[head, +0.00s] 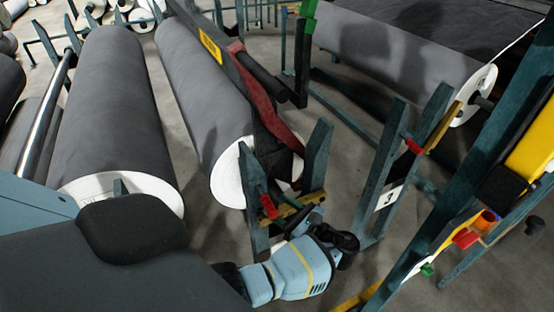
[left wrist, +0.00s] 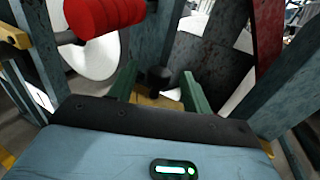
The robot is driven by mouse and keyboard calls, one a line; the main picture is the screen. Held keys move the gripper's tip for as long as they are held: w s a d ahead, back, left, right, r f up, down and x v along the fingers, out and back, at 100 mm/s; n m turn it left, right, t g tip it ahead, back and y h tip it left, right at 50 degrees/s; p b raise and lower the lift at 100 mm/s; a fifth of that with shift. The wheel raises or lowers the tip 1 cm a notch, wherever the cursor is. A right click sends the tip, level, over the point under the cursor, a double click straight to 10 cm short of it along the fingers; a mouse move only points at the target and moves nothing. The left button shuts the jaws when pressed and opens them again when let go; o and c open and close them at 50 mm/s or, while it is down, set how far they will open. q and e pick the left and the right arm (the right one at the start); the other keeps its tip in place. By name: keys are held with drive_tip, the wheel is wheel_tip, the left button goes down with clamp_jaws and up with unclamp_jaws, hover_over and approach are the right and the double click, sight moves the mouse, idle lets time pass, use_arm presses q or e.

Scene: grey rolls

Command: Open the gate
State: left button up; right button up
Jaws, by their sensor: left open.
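No part is plainly marked as the gate. A brass-coloured bar (head: 300,207) crosses between teal uprights at the end of a grey roll, with a red knob (head: 268,207) beside it. My left gripper (head: 290,225) is at this bar, its fingers partly hidden in the head view. In the left wrist view its two green fingers (left wrist: 158,76) are apart, with a small dark block (left wrist: 158,79) showing between them. The brass bar (left wrist: 158,101) lies behind; I cannot tell whether the fingers touch either. The red knob (left wrist: 103,14) is large at upper left. My right gripper is not seen.
Grey rolls (head: 205,95) with white ends lie in racks at left and back. A dark beam with a yellow label (head: 211,46) and red part (head: 262,90) runs above one roll. A post labelled 3 (head: 389,197) stands right of my gripper. Bare floor (head: 345,100) lies between racks.

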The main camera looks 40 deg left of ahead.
use_arm(q)
drive_tip(key=shift+a, duration=0.6)
clamp_jaws()
